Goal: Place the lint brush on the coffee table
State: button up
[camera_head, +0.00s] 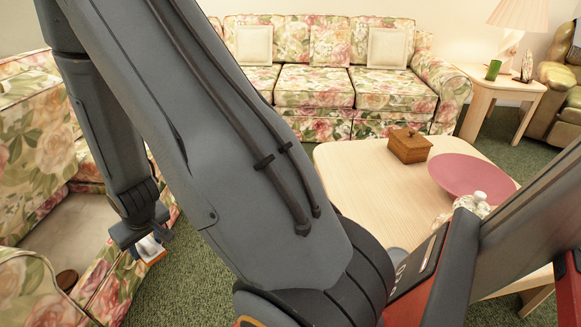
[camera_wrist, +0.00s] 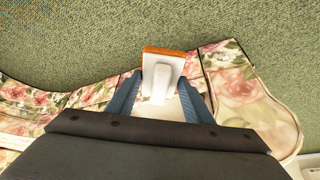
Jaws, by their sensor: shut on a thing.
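The lint brush (camera_wrist: 161,75) is white with an orange edge. In the wrist view it sits between the two blue fingers of my gripper (camera_wrist: 161,98), which is shut on it. In the head view the brush (camera_head: 151,250) shows at the lower left, under my gripper (camera_head: 148,238), beside the floral armchair and above the green carpet. The coffee table (camera_head: 350,185) has a pale wooden top and stands right of centre in the head view. My arm hides its left and near parts. The brush is well left of the table, apart from it.
On the coffee table are a wooden box (camera_head: 409,146), a pink plate (camera_head: 472,175) and a clear glass vessel (camera_head: 474,203). A floral armchair (camera_head: 40,150) is at the left. A floral sofa (camera_head: 330,85) stands behind the table. The table's middle left top looks bare.

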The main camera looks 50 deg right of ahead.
aim_at(367, 212)
jog(key=k, duration=1.1)
jog(key=z, duration=1.65)
jog(key=i, duration=0.5)
jog(key=u, duration=0.1)
